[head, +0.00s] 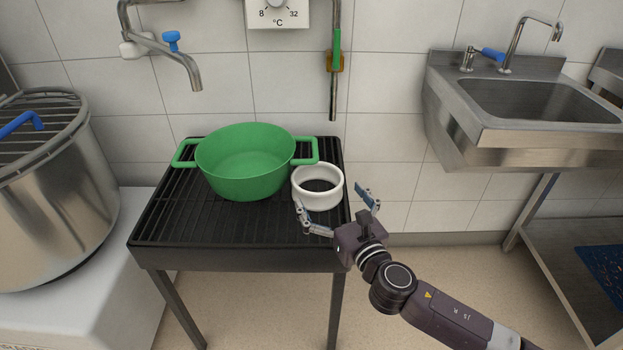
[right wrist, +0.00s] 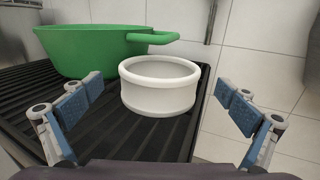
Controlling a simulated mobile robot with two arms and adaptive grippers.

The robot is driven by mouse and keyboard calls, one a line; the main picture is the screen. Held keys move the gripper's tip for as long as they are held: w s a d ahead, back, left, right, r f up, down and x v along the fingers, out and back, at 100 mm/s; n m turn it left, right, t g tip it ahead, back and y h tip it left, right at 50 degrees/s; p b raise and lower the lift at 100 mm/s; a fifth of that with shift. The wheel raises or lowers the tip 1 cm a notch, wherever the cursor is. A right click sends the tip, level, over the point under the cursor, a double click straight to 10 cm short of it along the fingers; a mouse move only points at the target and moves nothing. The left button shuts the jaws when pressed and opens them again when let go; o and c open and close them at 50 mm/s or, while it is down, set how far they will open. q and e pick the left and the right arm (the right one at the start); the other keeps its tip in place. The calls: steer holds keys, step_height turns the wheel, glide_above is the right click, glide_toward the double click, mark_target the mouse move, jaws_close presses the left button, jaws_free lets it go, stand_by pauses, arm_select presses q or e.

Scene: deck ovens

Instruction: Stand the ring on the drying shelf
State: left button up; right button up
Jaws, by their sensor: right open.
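A white ring (head: 318,193) sits on the black slatted rack (head: 160,222), near its right edge. In the right wrist view the ring (right wrist: 160,92) stands ahead of my gripper, centred between the two fingers. My right gripper (head: 338,208) is open and empty at the rack's right front, with one finger over the rack and the other beyond its right edge. The fingers are apart from the ring in the right wrist view (right wrist: 163,108). My left gripper does not show. I cannot tell whether this rack is the drying shelf.
A green pot (head: 245,172) stands left of the ring, its right handle close to it. A steel pot (head: 60,185) stands at far left. A steel sink (head: 540,105) hangs at right, above a lower shelf (head: 570,255) with a blue mat (head: 607,268).

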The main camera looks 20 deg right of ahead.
mark_target(318, 176)
steer(key=shift+w+r, duration=0.2)
steer(key=shift+w, duration=0.45)
steer(key=shift+w+a+f+b, duration=0.1)
steer(key=shift+w+a+b, duration=0.15)
steer(key=shift+w, duration=1.15)
steer(key=shift+w+a+b, duration=0.15)
steer(key=shift+w+b, duration=0.05)
steer(key=shift+w, duration=1.15)
steer(key=c, duration=1)
steer(key=shift+c, duration=0.5)
steer(key=shift+d+r, duration=0.1)
steer(key=shift+r, duration=0.1)
